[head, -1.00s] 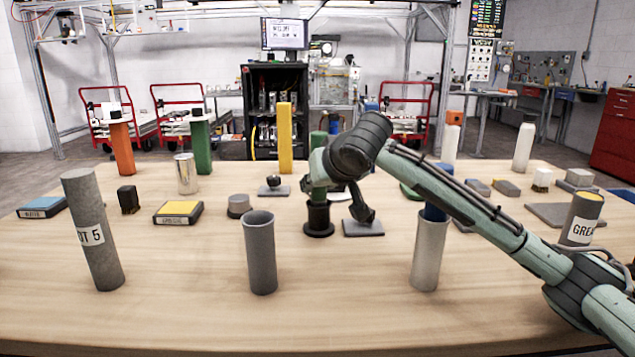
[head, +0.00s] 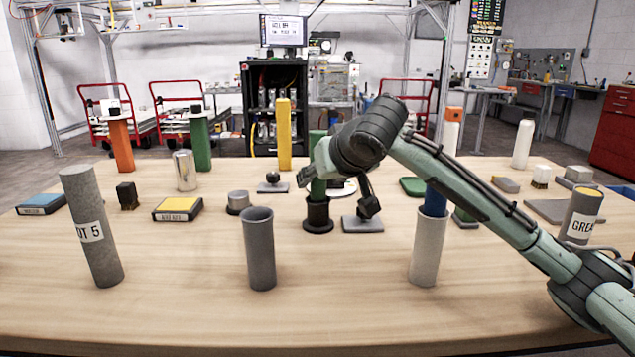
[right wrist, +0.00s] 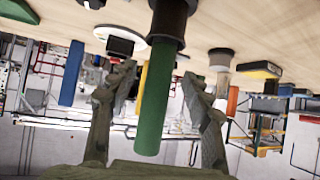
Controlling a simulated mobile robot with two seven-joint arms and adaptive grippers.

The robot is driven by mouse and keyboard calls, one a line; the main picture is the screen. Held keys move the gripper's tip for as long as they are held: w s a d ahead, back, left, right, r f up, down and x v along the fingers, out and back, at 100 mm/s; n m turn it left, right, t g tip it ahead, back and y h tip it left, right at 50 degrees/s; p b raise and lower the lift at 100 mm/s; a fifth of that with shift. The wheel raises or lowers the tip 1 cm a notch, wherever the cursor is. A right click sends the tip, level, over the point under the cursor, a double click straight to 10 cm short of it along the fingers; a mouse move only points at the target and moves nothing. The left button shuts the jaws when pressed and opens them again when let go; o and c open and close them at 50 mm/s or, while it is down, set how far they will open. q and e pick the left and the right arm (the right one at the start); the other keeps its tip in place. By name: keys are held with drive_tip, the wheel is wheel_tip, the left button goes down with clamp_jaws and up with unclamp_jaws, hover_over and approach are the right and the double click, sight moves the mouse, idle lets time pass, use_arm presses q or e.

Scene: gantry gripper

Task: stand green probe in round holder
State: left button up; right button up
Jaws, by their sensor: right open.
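The green probe (head: 318,186) stands upright in the black round holder (head: 318,216), near the middle of the table. The right wrist view, which is upside down, shows the probe (right wrist: 153,105) with its end inside the dark holder (right wrist: 172,22). My right gripper (head: 336,190) is open around the upper part of the probe. In the right wrist view, the fingers of the right gripper (right wrist: 158,80) are on both sides of the probe, with a visible gap on each side. My wrist hides part of the probe in the head view. My left gripper is not in view.
A grey tube (head: 260,250), a pale tube (head: 428,250) with a blue rod and a labelled grey cylinder (head: 92,235) stand in front. A yellow post (head: 284,135) stands behind the holder. A grey base with a black knob (head: 272,183) is close by.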

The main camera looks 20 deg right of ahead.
drive_tip(key=v, duration=0.8)
drive_tip(key=shift+s, duration=0.1)
